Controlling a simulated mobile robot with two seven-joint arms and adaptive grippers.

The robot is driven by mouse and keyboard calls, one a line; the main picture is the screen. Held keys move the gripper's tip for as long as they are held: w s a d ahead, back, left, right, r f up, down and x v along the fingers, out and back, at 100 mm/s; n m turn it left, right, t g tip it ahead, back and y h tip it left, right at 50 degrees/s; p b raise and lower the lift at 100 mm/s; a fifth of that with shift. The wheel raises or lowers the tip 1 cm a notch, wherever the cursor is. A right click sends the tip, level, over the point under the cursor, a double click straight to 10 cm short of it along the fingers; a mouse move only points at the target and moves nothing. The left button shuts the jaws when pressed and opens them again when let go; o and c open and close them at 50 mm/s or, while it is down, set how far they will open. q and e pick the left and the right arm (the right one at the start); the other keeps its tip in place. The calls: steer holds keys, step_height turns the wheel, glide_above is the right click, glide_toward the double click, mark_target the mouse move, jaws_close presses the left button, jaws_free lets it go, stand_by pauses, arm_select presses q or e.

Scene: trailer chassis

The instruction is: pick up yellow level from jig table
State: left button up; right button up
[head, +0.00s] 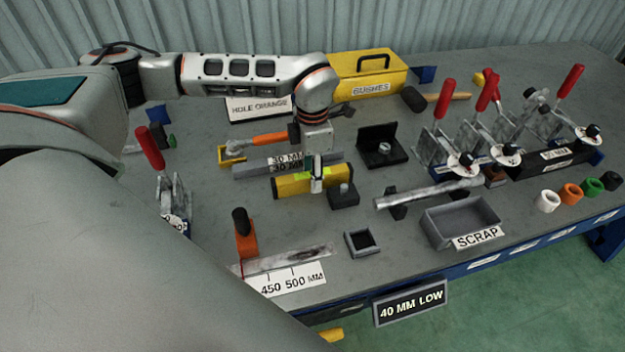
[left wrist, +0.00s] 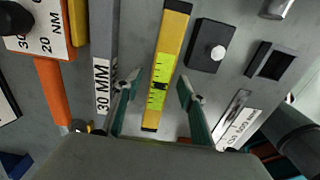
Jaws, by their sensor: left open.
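The yellow level (head: 291,186) lies on the grey jig table (head: 340,287), with a yellow-green window part near its middle. In the head view my left gripper (head: 316,186) points down over the middle of the level and hides part of it. In the left wrist view the level (left wrist: 172,45) runs lengthwise between the two spread fingers of my left gripper (left wrist: 158,88). One finger is on each side, with a gap to the level. The gripper is open and holds nothing. My right gripper is not in view.
A grey bar marked 30 MM (left wrist: 103,50) lies close beside the level. A dark block with a round knob (head: 344,194) stands near the other side. A yellow BUSHES box (head: 368,75), a SCRAP tray (head: 460,218) and red-handled clamps (head: 487,90) stand farther off.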

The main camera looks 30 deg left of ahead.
arm_select(q)
steer(key=shift+f, duration=0.25)
jaws_close()
steer(key=shift+r, duration=0.15)
